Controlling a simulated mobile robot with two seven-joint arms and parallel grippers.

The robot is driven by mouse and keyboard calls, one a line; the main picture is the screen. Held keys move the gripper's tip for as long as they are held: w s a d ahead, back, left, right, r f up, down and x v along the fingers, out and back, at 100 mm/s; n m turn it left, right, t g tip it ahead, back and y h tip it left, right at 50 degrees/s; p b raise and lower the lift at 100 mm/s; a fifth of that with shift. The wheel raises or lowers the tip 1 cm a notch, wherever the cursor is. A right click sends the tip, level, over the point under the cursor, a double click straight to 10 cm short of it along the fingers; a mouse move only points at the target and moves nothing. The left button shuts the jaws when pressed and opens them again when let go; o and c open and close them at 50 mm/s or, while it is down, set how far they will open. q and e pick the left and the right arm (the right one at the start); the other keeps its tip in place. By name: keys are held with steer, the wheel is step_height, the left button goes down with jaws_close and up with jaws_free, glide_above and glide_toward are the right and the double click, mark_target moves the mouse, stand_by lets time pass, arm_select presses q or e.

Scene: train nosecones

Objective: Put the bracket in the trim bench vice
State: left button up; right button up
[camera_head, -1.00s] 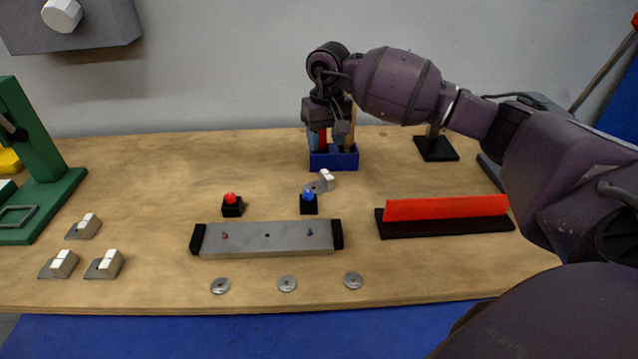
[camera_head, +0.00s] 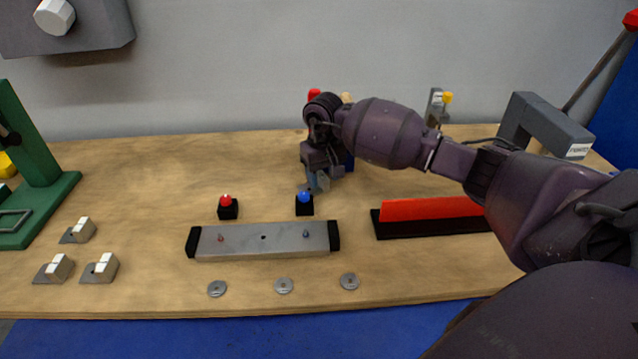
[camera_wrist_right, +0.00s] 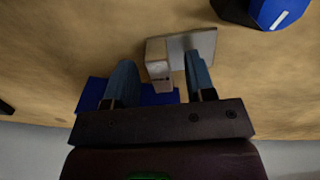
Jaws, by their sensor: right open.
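A small bracket, a grey plate with a pale block, lies on the bench and shows in the right wrist view (camera_wrist_right: 203,42). My right gripper (camera_wrist_right: 158,70) is open, with one finger on each side of the bracket's block and foreshortened plate. In the head view my right gripper (camera_head: 318,184) is low over the bench behind the blue button and hides most of this bracket. I cannot tell for certain which fixture is the trim bench vice; a grey clamp-like fixture (camera_head: 545,125) stands at the back right. My left gripper is not in view.
A blue button (camera_head: 304,203) and red button (camera_head: 227,207) stand behind a metal bar with black ends (camera_head: 265,241). A red strip on a black base (camera_head: 430,210) lies right. Several similar brackets (camera_head: 100,268) lie left. Washers (camera_head: 284,285) line the front. A blue bin (camera_wrist_right: 160,97) is close.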

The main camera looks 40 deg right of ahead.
steer(key=shift+f, duration=0.5)
jaws_close()
steer(key=shift+r, duration=0.2)
